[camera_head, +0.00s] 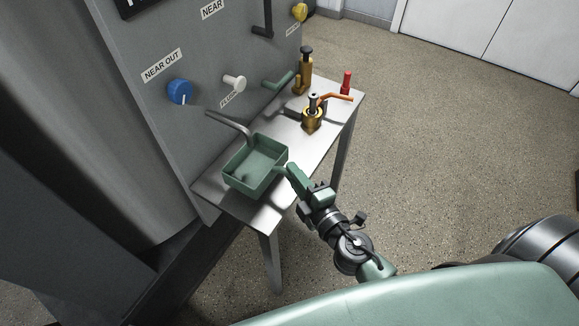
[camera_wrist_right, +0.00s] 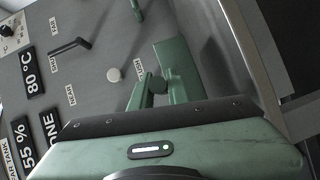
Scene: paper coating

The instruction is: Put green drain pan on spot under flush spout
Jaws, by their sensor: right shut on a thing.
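The green drain pan (camera_head: 235,179) is an open rectangular tray over the near end of the small metal table (camera_head: 247,210). I cannot tell whether its base touches the tabletop. The grey flush spout (camera_head: 232,120) curves out from the machine panel, and its tip ends at the pan's far edge. My right gripper (camera_head: 290,172) is shut on the pan's near right side. In the right wrist view the pan (camera_wrist_right: 180,62) shows as a green face beyond my fingers. The spot under the pan is hidden. My left gripper is in neither view.
A brass valve piece (camera_head: 312,121) with an orange handle, a taller brass fitting (camera_head: 304,75) and a red item (camera_head: 346,83) stand on the table's far half. A blue knob (camera_head: 180,92), white knob (camera_head: 234,83) and green lever (camera_head: 278,80) stick out from the panel.

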